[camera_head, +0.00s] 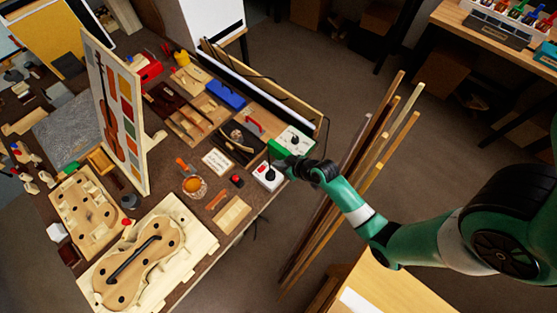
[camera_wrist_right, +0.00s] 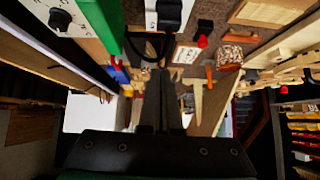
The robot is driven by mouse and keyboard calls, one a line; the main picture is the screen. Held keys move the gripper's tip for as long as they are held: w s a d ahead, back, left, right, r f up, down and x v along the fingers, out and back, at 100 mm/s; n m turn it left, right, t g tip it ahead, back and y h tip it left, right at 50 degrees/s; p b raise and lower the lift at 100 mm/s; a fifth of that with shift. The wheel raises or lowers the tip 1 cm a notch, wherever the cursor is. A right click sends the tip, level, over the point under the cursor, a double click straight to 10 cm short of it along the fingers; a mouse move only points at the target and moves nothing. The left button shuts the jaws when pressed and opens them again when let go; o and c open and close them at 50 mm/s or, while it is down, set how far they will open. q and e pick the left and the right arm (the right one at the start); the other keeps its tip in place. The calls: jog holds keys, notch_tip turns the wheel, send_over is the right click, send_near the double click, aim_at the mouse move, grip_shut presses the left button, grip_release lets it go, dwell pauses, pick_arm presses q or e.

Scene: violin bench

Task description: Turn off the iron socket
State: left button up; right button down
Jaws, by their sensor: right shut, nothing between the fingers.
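The iron socket (camera_head: 265,176) is a small white box near the bench's right edge, with a red part and a black plug on it. It also shows at the top of the right wrist view (camera_wrist_right: 151,14), with the black plug in its middle. My right gripper (camera_head: 280,162) is at the socket's upper right side in the head view. Its black fingers (camera_wrist_right: 160,78) are together and hold nothing, pointing toward the socket; I cannot tell if they touch it. The gripper hides part of the bench behind it. My left gripper is not in view.
A white box with a black dial (camera_head: 294,140) stands just beyond the gripper, with a green strip (camera_wrist_right: 104,28) beside it. A small red-topped item (camera_head: 237,181) lies left of the socket. Tall wooden strips (camera_head: 345,180) stand right of the bench, near my right arm.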

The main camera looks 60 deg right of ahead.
jog(key=shift+a+r+y+b, duration=0.25)
jog(key=shift+y+b, duration=0.15)
jog(key=shift+b, duration=0.5)
jog(key=shift+f, duration=0.15)
